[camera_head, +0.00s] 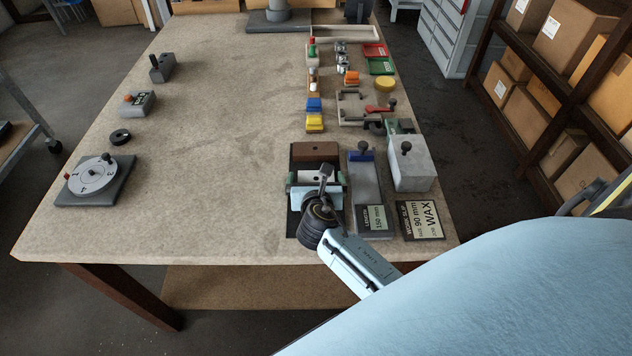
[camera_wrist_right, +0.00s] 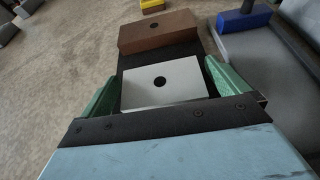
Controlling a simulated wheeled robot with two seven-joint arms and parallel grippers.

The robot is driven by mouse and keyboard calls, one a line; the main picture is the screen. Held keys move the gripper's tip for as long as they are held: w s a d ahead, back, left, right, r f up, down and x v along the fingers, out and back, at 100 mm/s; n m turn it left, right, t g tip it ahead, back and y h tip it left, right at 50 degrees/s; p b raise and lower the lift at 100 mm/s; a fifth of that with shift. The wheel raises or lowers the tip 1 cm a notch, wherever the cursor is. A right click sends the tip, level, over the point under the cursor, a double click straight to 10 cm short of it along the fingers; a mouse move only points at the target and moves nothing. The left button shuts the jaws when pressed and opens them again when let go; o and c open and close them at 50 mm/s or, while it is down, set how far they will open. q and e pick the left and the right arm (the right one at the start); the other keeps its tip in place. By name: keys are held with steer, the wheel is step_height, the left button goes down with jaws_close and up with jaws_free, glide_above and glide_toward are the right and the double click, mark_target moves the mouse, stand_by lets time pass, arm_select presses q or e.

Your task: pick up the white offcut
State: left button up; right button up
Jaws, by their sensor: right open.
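The white offcut (camera_wrist_right: 150,94) is a pale block with a dark round spot on top. It lies on a black mat (camera_wrist_right: 130,63), and in the head view a small part of the offcut (camera_head: 308,176) shows behind my wrist. My right gripper (camera_wrist_right: 165,88) is open, with one green finger on each side of the offcut. A narrow gap shows beside the left finger; contact at the right finger is unclear. In the head view my right gripper (camera_head: 317,182) is over the mat. My left gripper is not in view.
A brown block (camera_head: 315,151) lies just beyond the offcut on the mat. A dial plate (camera_head: 93,177) is at left; the table's middle is clear.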

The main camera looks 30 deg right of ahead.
steer(key=shift+c, duration=0.9)
steer(key=c, duration=0.7)
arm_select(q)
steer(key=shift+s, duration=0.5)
arm_select(e)
steer(key=shift+r, duration=0.15)
steer(key=a+r+n+t+y+b, duration=0.1)
steer(key=a+r+n+t+y, duration=0.2)
steer(key=r, duration=1.2)
arm_select(q)
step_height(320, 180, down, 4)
steer(key=b, duration=0.3)
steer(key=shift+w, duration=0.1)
arm_select(e)
steer(key=s+a+n+y, duration=0.1)
steer(key=s+a, duration=0.1)
steer(key=s+a+n+y, duration=0.1)
steer(key=a, duration=0.1)
steer(key=s+a+n+y, duration=0.1)
steer(key=s+a+y, duration=0.1)
steer(key=shift+s+a+r+g, duration=0.15)
steer(key=shift+s+r+g, duration=0.15)
steer(key=shift+g, duration=0.1)
